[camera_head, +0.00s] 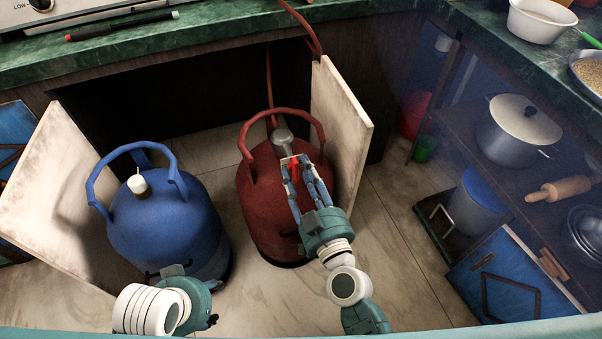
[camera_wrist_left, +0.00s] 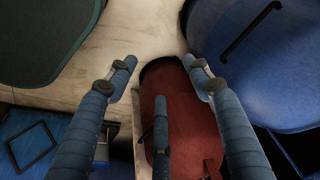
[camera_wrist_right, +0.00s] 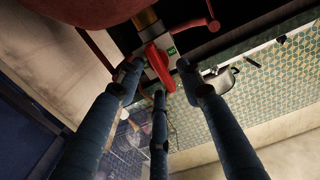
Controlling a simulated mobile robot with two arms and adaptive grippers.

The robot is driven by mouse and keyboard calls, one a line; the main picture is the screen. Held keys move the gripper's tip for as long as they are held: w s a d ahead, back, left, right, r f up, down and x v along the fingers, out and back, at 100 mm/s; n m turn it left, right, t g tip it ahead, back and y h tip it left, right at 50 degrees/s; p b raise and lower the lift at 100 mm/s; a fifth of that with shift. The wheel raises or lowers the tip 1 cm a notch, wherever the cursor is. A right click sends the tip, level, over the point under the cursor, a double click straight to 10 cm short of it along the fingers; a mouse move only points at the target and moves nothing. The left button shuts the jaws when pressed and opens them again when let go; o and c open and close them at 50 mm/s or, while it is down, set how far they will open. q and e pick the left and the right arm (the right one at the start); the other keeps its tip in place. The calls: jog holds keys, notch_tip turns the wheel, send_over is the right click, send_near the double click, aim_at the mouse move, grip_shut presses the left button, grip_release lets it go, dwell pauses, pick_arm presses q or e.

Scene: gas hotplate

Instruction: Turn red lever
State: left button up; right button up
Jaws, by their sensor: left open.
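The red lever (camera_head: 294,167) sits on the regulator at the top of the red gas bottle (camera_head: 264,207). In the right wrist view the lever (camera_wrist_right: 158,65) lies just beyond and between my right fingertips, beside a small green label. My right gripper (camera_head: 303,165) is over the front of the red bottle's top. Its fingers are spread around the lever, with visible gaps; contact is unclear. My left gripper (camera_wrist_left: 160,65) is open and empty, low in front of the blue gas bottle (camera_head: 166,229); its fingers are mostly hidden in the head view.
Two open cabinet doors, left (camera_head: 52,190) and right (camera_head: 340,128), flank the bottles. A red hose (camera_head: 268,85) runs up behind the red bottle. The green counter (camera_head: 225,38) is above. A shelf with a pot (camera_head: 510,135) and rolling pin (camera_head: 560,189) stands right.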

grip_shut()
pick_arm(q)
jog(key=shift+w, duration=0.2)
notch_tip(320, 180, down, 7)
jog(key=p, duration=0.2)
jog(key=shift+w, duration=0.4)
pick_arm(e)
jog(key=shift+w+d+f+m, duration=0.15)
jog(key=shift+f+m, duration=0.15)
jog(key=shift+m, duration=2.75)
jog(key=shift+s+d+f+m, duration=0.1)
jog(key=shift+d+f+m, duration=0.2)
jog(key=shift+m, duration=2.7)
jog(key=shift+w+d+f+m, duration=0.1)
jog(key=shift+f+m, duration=0.25)
jog(key=shift+m, duration=2.7)
pick_arm(q)
jog(key=shift+d, duration=0.1)
